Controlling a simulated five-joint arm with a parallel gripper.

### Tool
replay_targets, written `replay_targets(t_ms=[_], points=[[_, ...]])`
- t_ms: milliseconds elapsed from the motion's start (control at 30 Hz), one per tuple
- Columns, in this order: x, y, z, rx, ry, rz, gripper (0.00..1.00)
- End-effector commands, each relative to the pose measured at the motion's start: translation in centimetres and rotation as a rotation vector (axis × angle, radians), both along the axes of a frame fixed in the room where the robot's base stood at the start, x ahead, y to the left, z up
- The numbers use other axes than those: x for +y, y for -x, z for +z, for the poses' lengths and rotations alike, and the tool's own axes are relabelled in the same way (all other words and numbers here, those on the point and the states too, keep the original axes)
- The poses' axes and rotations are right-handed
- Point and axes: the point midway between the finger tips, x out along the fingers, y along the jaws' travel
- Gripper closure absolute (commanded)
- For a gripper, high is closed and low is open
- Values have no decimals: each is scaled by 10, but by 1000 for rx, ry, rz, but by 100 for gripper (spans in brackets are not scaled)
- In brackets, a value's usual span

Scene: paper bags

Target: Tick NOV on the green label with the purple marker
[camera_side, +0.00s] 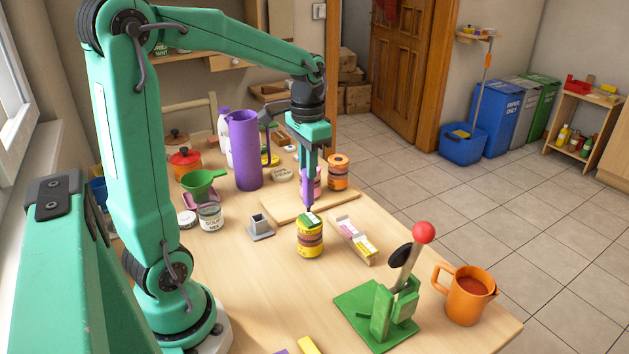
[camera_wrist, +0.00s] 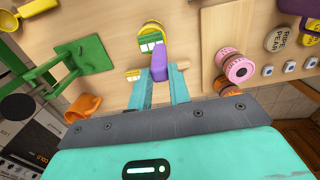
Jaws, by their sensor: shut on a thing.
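The purple marker (camera_side: 309,192) is held upright, tip down, in my gripper (camera_side: 310,176), whose fingers are shut on it. The marker (camera_wrist: 159,66) also shows between the fingers in the wrist view. Below it stands a yellow tin (camera_side: 309,243) with dark red bands. The green label (camera_side: 308,220) with white boxes lies on the tin's top, and it also shows in the wrist view (camera_wrist: 150,38). The marker's tip is just over or at the label; I cannot tell if it touches. The month lettering is too small to read.
A wooden board (camera_side: 290,207) lies behind the tin, and a narrow tray (camera_side: 357,240) of small boxes is at its right. A green lever stand (camera_side: 385,315) and an orange jug (camera_side: 467,297) are front right. A grey holder (camera_side: 260,228) stands left.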

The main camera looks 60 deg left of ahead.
Motion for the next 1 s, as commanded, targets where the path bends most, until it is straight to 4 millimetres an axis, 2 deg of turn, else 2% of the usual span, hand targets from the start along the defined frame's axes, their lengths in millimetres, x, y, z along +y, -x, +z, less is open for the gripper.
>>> replay_targets(t_ms=[1000], points=[[0,0,-5,1,0,0,100]])
